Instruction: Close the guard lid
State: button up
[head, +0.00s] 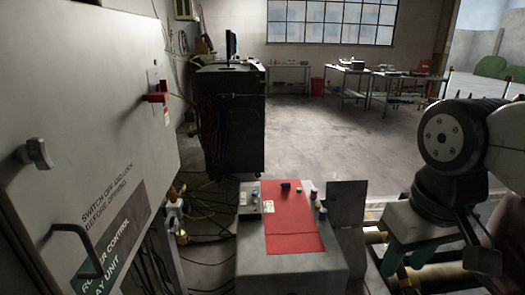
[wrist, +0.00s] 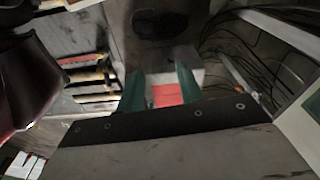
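A dark grey plate (head: 345,207) stands upright along the right side of a low grey box, apparently the open guard lid. The grey box (head: 246,258) has a red top panel (head: 292,240) with several small items near its far edge. My gripper (head: 408,262) hangs at the right of the head view, to the right of the plate and apart from it. In the wrist view, my gripper (wrist: 160,82) shows two green fingers spread apart with nothing between them. A red patch (wrist: 167,95) shows beyond the fingers. The plate's hinge cannot be made out.
A grey control cabinet (head: 85,90) with a handle (head: 75,250) fills the left side. A black tool cart (head: 230,120) stands behind the box, with loose cables on the floor. Rollers (head: 440,270) lie under my gripper.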

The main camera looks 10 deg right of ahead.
aim_at(348, 210)
jog(key=i, duration=0.3)
jog(key=z, duration=0.7)
jog(key=k, duration=0.6)
jog(key=u, duration=0.25)
jog(key=i, duration=1.25)
jog(key=z, duration=0.4)
